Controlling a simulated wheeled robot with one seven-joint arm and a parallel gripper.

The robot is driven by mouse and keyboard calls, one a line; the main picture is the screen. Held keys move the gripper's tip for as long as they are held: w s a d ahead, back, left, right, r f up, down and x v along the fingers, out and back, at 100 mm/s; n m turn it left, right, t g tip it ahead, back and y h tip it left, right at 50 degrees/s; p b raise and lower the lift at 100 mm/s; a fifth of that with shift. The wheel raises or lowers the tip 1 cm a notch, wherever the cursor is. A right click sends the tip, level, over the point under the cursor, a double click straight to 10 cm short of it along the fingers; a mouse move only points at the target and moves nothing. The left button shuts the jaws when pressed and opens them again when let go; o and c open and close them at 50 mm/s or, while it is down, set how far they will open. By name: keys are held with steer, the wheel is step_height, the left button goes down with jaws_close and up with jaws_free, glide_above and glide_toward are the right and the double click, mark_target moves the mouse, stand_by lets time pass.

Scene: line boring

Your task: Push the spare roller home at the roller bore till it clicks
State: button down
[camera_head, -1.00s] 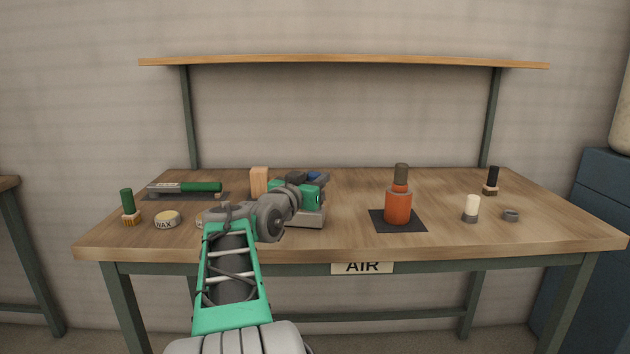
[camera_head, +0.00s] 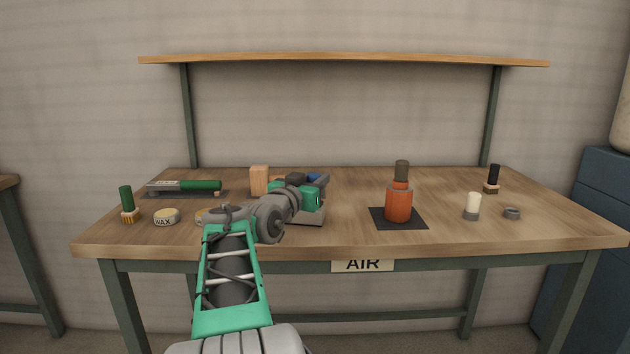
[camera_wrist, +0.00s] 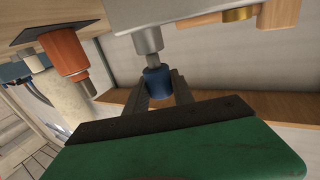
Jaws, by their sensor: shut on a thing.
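The spare roller, a blue piece with a grey stem, is between my gripper's fingers in the wrist view (camera_wrist: 157,80). My gripper (camera_wrist: 161,84) is shut on its blue part. The stem meets the face of a grey metal block (camera_wrist: 137,24); part of the stem still shows between the blue part and the block. The bore is hidden, so I cannot tell how deep the stem sits. In the head view the blue part (camera_head: 313,176) shows just above my green gripper (camera_head: 324,183), and my arm hides much of the grey block (camera_head: 311,218).
A wooden block (camera_head: 259,181) stands just left of my gripper. An orange bottle (camera_head: 398,205) stands on a dark mat to the right. A green-handled tool (camera_head: 200,185), a wax tin (camera_head: 166,217) and a brush (camera_head: 128,206) lie left. The table between gripper and bottle is clear.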

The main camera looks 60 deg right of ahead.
steer(key=shift+f+b, duration=0.9)
steer(key=shift+f, duration=0.1)
steer(key=c, duration=1)
jaws_free()
steer(key=shift+a+f+b, duration=0.1)
steer(key=shift+a+b, duration=0.8)
steer(key=shift+a, duration=0.35)
steer(key=shift+s+a+b, duration=0.1)
steer(key=shift+a+b, duration=1.2)
steer(key=shift+a, duration=1.45)
